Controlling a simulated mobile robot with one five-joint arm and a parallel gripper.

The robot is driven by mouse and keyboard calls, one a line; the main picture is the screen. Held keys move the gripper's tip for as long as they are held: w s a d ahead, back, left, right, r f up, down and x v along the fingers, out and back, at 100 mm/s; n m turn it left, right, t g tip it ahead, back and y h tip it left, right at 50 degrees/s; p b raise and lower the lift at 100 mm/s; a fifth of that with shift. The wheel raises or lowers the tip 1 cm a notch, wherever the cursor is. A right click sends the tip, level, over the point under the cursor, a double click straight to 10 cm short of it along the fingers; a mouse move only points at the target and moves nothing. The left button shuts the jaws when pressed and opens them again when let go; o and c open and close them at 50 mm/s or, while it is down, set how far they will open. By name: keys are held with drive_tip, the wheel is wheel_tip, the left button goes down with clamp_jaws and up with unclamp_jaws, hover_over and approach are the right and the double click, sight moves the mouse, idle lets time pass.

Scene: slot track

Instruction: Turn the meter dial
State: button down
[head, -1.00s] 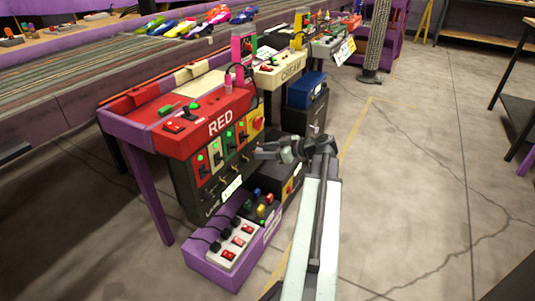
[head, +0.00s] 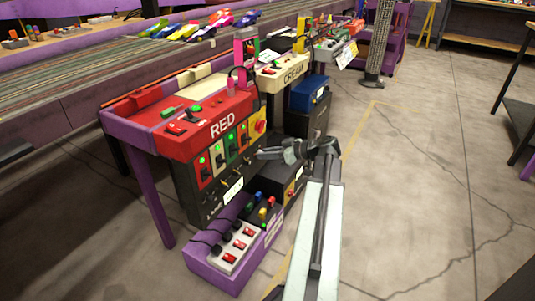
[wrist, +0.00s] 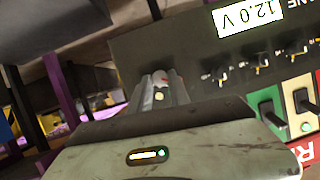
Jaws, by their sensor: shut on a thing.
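My gripper (head: 264,153) reaches left to the dark front panel (head: 205,205) below the red RED console. In the wrist view, my gripper (wrist: 160,92) is shut on a small round knob (wrist: 160,77) with a pale and red face, at the panel. I take this knob to be the meter dial; the fingers hide most of it, and its setting cannot be read. A white label (wrist: 248,17) reading 12.0 V shows upside down on the panel in the wrist view, and the same panel's white label (head: 233,190) shows in the head view.
Several small toggles (wrist: 256,66) line the panel beside my gripper. Lit switches (head: 219,152) stand above them. A purple box with a white power strip (head: 237,246) sits on the floor below. The floor (head: 420,200) to the right is open.

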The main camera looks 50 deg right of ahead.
drive_tip(key=shift+w+d+f+m+y+b, duration=0.1)
drive_tip(key=shift+m+y+b, duration=0.65)
drive_tip(key=shift+m, duration=0.3)
drive_tip(key=shift+d+f+m+y+b, duration=0.15)
drive_tip(key=shift+m+y+b, duration=0.55)
drive_tip(key=shift+m, duration=0.4)
drive_tip(key=shift+w+d+f+m+y+b, duration=0.1)
drive_tip(key=shift+m+y+b, duration=0.65)
drive_tip(key=shift+m, duration=0.3)
drive_tip(key=shift+r, duration=0.1)
drive_tip(key=c, duration=1.2)
unclamp_jaws()
drive_tip(key=shift+c, duration=0.2)
drive_tip(key=shift+s, duration=0.15)
drive_tip(key=p+v, duration=0.1)
drive_tip(key=v, duration=0.6)
drive_tip(key=shift+s+d, duration=0.2)
drive_tip(key=shift+s, duration=0.15)
